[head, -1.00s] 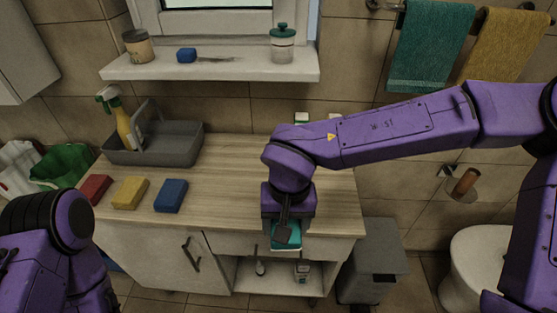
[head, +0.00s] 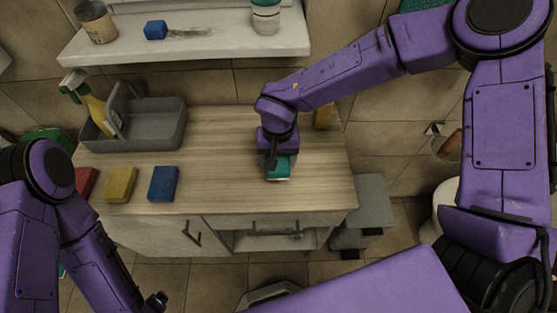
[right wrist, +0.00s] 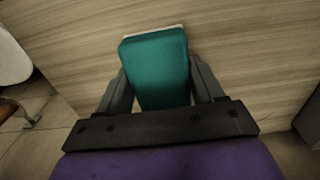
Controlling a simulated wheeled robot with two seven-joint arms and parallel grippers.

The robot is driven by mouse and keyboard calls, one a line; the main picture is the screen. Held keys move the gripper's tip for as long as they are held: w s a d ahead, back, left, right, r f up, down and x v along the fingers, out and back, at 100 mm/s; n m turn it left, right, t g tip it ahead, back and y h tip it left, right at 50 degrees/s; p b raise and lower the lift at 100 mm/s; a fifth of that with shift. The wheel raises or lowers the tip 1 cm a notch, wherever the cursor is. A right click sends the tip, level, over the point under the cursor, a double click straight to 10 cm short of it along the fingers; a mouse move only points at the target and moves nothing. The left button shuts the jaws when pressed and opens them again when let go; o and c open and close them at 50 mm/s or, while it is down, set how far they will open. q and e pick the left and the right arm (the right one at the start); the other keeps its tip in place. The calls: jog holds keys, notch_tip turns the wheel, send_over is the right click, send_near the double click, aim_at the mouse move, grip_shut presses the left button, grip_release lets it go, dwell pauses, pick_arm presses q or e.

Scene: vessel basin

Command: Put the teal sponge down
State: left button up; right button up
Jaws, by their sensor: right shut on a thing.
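The teal sponge (head: 281,170) is over the right part of the wooden counter (head: 320,185). My right gripper (head: 276,164) points down and is shut on it. In the right wrist view the sponge (right wrist: 157,68) sits between the two fingers, with a pale layer along its far edge. Wood grain lies behind it. I cannot tell whether the sponge touches the counter. A dark end of my left arm, likely the left gripper (head: 155,302), shows at the bottom left, low in front of the cabinet; its jaws are unclear.
A blue sponge (head: 163,184), a yellow sponge (head: 121,185) and a red sponge (head: 85,183) lie along the counter's left front. A grey caddy (head: 160,128) with a spray bottle (head: 92,105) stands behind them. The counter between the blue sponge and my right gripper is clear.

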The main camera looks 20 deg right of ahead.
aim_at(280, 165)
jog(key=f, duration=0.3)
jog(key=shift+w+d+f, duration=0.15)
jog(key=shift+d+f, duration=0.1)
jog(key=shift+d, duration=0.05)
jog(key=shift+w+f, duration=0.2)
jog(key=shift+f, duration=0.15)
jog(key=shift+s+f, duration=0.1)
jog(key=o, duration=1.1)
notch_tip(280, 165, up, 12)
jog(key=shift+r, duration=0.2)
jog(key=shift+s+f, duration=0.1)
jog(key=shift+f, duration=0.05)
